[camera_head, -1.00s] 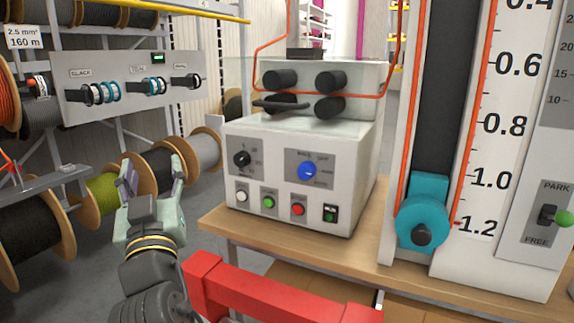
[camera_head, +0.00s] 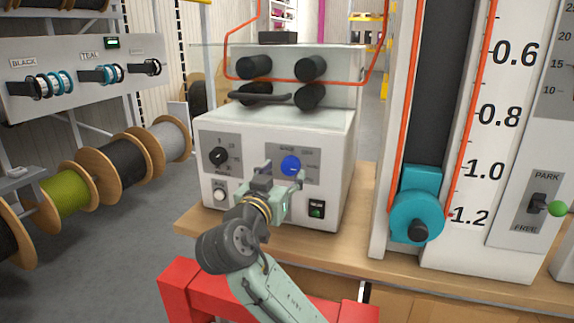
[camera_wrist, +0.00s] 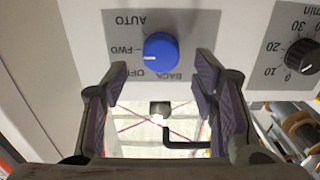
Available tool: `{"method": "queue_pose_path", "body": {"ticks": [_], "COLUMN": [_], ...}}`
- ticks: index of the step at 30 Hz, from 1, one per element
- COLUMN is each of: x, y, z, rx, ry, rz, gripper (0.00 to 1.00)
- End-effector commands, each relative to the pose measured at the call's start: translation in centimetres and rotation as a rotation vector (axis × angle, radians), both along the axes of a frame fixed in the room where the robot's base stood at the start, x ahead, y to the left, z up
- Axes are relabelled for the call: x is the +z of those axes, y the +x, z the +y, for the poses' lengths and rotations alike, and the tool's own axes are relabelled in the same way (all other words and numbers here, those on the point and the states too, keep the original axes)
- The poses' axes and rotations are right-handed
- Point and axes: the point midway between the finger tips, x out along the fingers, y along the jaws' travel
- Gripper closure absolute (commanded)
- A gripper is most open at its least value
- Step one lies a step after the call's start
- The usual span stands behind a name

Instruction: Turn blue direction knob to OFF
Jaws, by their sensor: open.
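The blue direction knob (camera_head: 290,166) is on the front panel of the white machine (camera_head: 335,150). In the wrist view the knob (camera_wrist: 160,50) appears upside down, with AUTO, FWD, OFF and BACK around it. Its white mark points left in that view, toward FWD. My gripper (camera_head: 280,178) is just in front of the panel, and its fingers partly cover the lower buttons. In the wrist view my gripper (camera_wrist: 162,76) is open, with a finger on either side of the knob's line. The fingers look apart from the knob.
A black dial (camera_head: 218,156) sits left of the blue knob, with a white button (camera_head: 219,192) below it. A green-lit switch (camera_head: 316,209) is at the lower right. A red frame (camera_head: 190,290) stands before the wooden bench (camera_head: 350,240). A teal slider (camera_head: 417,215) is at right.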

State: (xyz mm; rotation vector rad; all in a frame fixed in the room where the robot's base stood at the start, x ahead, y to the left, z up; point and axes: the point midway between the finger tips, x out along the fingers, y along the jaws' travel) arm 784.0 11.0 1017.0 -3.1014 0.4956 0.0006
Motion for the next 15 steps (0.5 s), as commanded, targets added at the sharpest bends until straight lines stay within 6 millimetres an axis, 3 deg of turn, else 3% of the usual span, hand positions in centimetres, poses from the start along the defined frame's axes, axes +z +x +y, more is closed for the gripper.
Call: {"method": "queue_pose_path", "body": {"ticks": [6, 15], "x": [0.2, 0.0], "y": [2.7, 3.5], "z": [-0.9, -1.1], "rx": [0.000, 0.003], "ry": [-0.002, 0.000], "rz": [0.000, -0.001], "gripper": [0.46, 0.46]}}
